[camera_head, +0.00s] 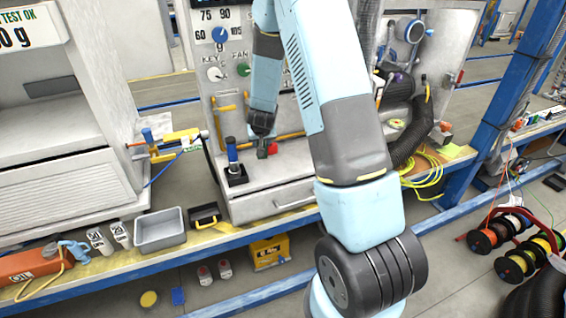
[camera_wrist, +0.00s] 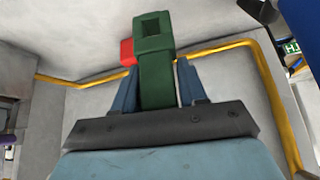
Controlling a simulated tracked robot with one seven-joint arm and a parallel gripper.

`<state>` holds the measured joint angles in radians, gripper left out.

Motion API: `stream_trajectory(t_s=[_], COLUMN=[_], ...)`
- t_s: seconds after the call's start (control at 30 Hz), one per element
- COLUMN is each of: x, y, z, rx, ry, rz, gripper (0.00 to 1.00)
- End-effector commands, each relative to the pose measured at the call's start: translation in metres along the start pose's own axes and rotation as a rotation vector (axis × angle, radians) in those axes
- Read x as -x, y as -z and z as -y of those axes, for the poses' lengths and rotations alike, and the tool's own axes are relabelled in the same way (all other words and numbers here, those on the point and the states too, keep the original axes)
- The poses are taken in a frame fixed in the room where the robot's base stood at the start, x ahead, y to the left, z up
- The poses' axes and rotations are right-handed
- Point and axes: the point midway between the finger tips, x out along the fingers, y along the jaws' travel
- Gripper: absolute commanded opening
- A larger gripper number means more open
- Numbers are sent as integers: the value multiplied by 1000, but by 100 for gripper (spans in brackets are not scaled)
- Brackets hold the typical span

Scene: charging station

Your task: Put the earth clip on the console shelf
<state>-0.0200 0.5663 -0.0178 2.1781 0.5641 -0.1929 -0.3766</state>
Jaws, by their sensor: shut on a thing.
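The earth clip (camera_wrist: 154,62) is a green block-like piece with a square hole in its end. My gripper (camera_wrist: 157,85) is shut on it, one blue-grey finger on each side. A red piece (camera_wrist: 127,52) shows beside the clip; I cannot tell if it is part of it. In the head view, my gripper (camera_head: 262,142) points down at the console, with a small red piece (camera_head: 272,148) at its tip. The console shelf (camera_head: 292,165) lies just below, grey and mostly bare. I cannot tell whether the clip touches it.
A blue-topped tool stands in a black holder (camera_head: 237,178) on the shelf's left. A yellow rail (camera_wrist: 225,47) runs along the console behind the clip. The upright console panel (camera_head: 222,72) has knobs. A grey tray (camera_head: 160,232) and black box (camera_head: 204,215) sit on the bench in front.

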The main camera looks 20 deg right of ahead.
Motion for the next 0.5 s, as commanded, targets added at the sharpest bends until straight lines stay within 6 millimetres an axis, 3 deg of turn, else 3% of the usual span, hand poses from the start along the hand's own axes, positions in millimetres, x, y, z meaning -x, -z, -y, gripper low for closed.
stream_trajectory(t_s=[0.5], x=[14], y=[18], z=[-7], rx=[-205], ry=[-131], rz=[-1], gripper=[10])
